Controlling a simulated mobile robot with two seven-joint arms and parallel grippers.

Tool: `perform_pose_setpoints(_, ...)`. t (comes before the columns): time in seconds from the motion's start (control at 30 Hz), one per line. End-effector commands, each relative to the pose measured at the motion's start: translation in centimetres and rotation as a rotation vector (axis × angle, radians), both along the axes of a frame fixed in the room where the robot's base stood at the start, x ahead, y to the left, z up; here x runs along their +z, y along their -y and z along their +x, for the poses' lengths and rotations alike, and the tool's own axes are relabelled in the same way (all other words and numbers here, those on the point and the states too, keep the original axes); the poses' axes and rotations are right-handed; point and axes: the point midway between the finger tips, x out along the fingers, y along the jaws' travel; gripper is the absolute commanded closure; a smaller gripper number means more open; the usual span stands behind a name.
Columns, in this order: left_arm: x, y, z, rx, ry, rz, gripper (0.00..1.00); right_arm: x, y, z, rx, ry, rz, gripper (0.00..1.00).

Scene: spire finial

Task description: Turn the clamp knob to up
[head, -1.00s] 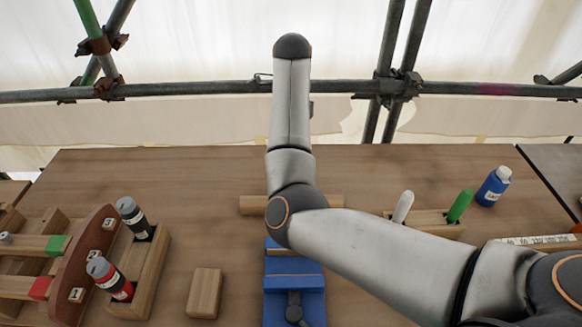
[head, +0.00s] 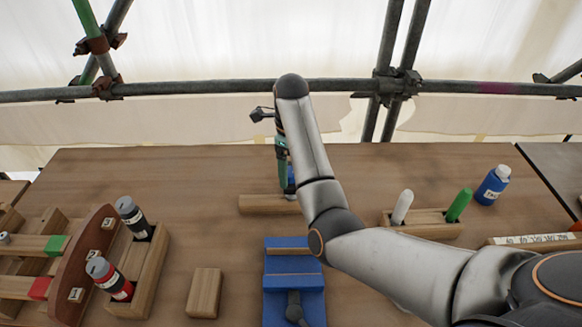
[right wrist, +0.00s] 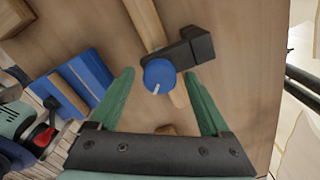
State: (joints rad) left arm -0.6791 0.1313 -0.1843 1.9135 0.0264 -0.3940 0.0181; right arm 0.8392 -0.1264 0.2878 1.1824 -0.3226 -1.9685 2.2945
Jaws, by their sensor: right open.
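The clamp knob (right wrist: 160,76) is a blue disc with a white mark on its face, pointing toward the bottom of the right wrist view. It sits beside a black clamp block (right wrist: 192,47) on a wooden bar (right wrist: 146,24). My right gripper (right wrist: 160,74) has green fingers, open, one on each side of the knob in that view; whether they touch it I cannot tell. In the head view the right gripper (head: 286,184) points down at the wooden bar (head: 262,204), and my forearm hides much of the clamp. My left gripper is not in view.
A blue stand (head: 294,270) and a wooden block (head: 205,293) are at the front. A rack with black and red bottles (head: 120,291) stands left. A holder with white and green markers (head: 428,229) and a blue bottle (head: 493,186) are right. The table's back left is clear.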

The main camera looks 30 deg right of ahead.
Motion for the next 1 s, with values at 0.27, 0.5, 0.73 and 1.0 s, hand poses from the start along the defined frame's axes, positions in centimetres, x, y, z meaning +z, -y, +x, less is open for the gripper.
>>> perform_pose_setpoints(0.27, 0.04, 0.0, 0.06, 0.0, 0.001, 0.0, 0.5, 0.04, -0.02, 0.01, 0.001, 0.0, 0.0, 0.48)
perform_pose_setpoints(0.5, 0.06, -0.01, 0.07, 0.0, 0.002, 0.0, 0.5, 0.06, -0.03, 0.01, 0.001, 0.001, 0.001, 0.76)
perform_pose_setpoints(0.73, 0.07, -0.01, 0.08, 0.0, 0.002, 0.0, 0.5, 0.07, -0.03, 0.01, 0.001, 0.001, 0.001, 1.0)
perform_pose_setpoints(1.0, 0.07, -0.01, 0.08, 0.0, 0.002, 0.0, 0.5, 0.08, -0.04, 0.02, 0.02, 0.001, 0.001, 1.0)
